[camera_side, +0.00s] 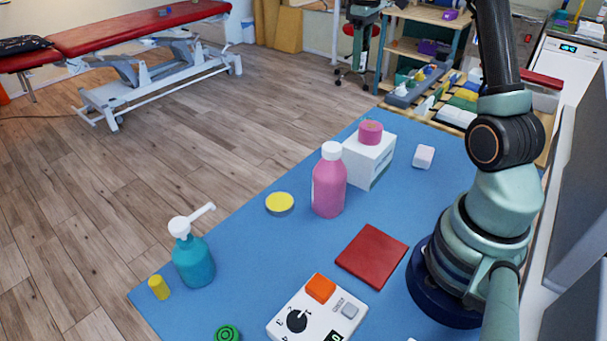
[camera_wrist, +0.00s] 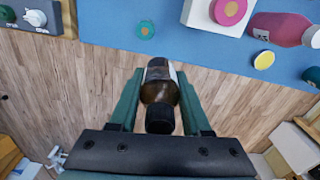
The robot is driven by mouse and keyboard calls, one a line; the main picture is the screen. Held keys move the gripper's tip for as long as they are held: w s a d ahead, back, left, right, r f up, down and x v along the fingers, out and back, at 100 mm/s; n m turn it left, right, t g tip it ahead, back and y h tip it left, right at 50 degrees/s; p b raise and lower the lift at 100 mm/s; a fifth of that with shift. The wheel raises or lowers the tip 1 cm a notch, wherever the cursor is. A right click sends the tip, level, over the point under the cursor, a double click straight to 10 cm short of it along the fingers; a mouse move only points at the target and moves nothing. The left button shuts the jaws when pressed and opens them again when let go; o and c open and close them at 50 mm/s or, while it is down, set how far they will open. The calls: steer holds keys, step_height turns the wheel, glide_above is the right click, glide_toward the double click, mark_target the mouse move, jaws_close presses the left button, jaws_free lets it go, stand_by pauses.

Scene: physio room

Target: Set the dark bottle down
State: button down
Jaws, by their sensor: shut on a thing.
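The dark bottle (camera_wrist: 160,92) is brown with a black cap and a pale label, seen in the wrist view. My gripper (camera_wrist: 158,76) is shut on it, with one green finger along each side. The cap end points toward the camera. The bottle is off any surface in this view, with wooden floor behind it and the blue mat's edge beyond.
The blue mat (camera_side: 262,245) holds a pink bottle (camera_side: 329,182), white box (camera_side: 369,160), yellow-topped disc (camera_side: 280,203), teal pump bottle (camera_side: 193,262), red pad (camera_side: 371,256) and white control box (camera_side: 318,312). Bare mat lies between the pump bottle and red pad.

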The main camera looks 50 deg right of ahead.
steer(key=s+d+m, duration=0.4)
steer(key=s+d, duration=0.6)
steer(key=d, duration=0.4)
step_height(320, 180, down, 20)
steer(key=shift+s+f, duration=0.15)
steer(key=shift+f, duration=0.05)
steer(key=shift+f, duration=0.15)
steer(key=shift+c, duration=1.8)
jaws_free()
